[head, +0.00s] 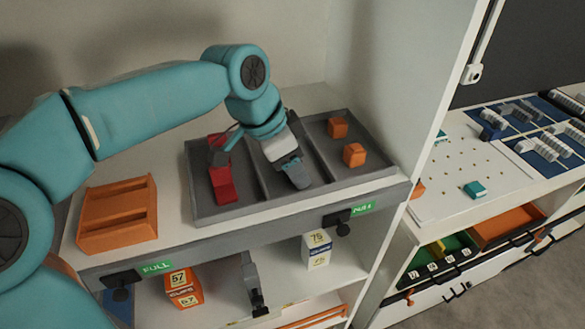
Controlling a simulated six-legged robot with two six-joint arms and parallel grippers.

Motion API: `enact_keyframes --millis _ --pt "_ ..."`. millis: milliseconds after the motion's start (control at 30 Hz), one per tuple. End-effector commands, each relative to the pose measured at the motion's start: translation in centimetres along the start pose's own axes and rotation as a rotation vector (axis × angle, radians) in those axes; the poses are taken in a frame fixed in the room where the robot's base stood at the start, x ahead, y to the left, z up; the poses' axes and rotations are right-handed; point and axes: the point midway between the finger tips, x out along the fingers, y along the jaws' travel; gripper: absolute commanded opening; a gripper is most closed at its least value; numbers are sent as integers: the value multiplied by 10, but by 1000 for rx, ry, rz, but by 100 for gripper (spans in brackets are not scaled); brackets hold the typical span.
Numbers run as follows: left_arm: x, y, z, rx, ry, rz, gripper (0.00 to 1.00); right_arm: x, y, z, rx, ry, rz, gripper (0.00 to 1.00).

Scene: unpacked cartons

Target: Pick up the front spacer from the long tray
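The long grey tray (240,208) lies on the shelf top, with dividers splitting it into compartments. Two orange blocks sit in its right compartment: a back one (338,127) and a front one (355,154). I cannot tell for sure which of these is called the spacer. My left gripper (258,166) is over the tray, pointing down, its fingers wide apart, one over the red piece and one over the middle compartment. It appears empty. My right gripper is out of view.
An orange slotted holder (117,214) stands left of the tray. Orange (182,288) and white (317,250) numbered cartons stand on the shelf below. A white upright panel (420,80) rises right of the tray. Beyond it is a white bench (450,185) with a teal block (474,189).

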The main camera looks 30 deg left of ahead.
Motion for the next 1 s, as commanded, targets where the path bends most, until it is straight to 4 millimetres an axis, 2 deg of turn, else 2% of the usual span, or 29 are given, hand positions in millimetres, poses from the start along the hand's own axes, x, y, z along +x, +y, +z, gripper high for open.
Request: enact_keyframes --millis 33,133,467,567,800,1000 --pt "0 0 0 0 -1 0 38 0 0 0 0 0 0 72" --pt "0 0 0 0 -1 0 6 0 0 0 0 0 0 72" --pt "-4 0 -2 1 0 0 5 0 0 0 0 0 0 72" --pt "-19 0 -8 1 3 -2 5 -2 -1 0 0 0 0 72" --pt "-68 0 -29 2 3 -1 5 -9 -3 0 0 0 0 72" --pt "-90 0 -38 0 0 0 5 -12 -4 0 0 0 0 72"
